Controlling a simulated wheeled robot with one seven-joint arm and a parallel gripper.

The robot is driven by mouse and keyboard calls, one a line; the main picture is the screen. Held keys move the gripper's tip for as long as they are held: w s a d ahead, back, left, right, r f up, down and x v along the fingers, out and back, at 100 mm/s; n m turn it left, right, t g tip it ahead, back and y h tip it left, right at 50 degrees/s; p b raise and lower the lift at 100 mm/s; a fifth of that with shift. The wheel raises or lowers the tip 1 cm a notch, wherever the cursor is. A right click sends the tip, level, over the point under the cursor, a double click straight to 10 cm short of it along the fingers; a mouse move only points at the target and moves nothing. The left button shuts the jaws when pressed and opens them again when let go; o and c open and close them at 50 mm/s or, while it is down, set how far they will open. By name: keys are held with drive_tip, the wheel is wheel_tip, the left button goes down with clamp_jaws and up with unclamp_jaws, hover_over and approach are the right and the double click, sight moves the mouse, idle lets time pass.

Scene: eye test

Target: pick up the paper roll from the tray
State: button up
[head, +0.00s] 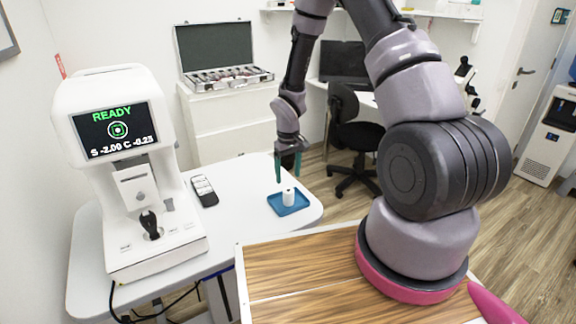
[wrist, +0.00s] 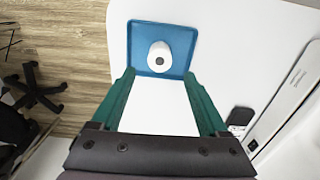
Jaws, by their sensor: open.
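The white paper roll (head: 288,197) stands upright on the blue tray (head: 274,201), near the right end of the white table. In the wrist view the roll (wrist: 160,57) shows its end with a dark core hole, and the tray (wrist: 137,34) lies around it. My gripper (head: 288,168) is above the tray with its green fingers pointing down. In the wrist view my gripper (wrist: 159,73) has its two fingers spread wide, with nothing between them. The roll appears just beyond the fingertips, apart from them.
A white eye-test machine (head: 125,170) with a screen reading READY stands on the left of the table (head: 235,222). A dark handheld device (head: 204,191) lies between it and the tray. A black chair (head: 355,130) stands on the floor behind. The table is clear around the tray.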

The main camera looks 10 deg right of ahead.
sight(288, 190)
drive_tip(key=shift+f, duration=3.2)
drive_tip(key=c, duration=1)
drive_tip(key=shift+o, duration=0.2)
drive_tip(key=shift+r, duration=0.15)
drive_tip(key=shift+r, duration=1.85)
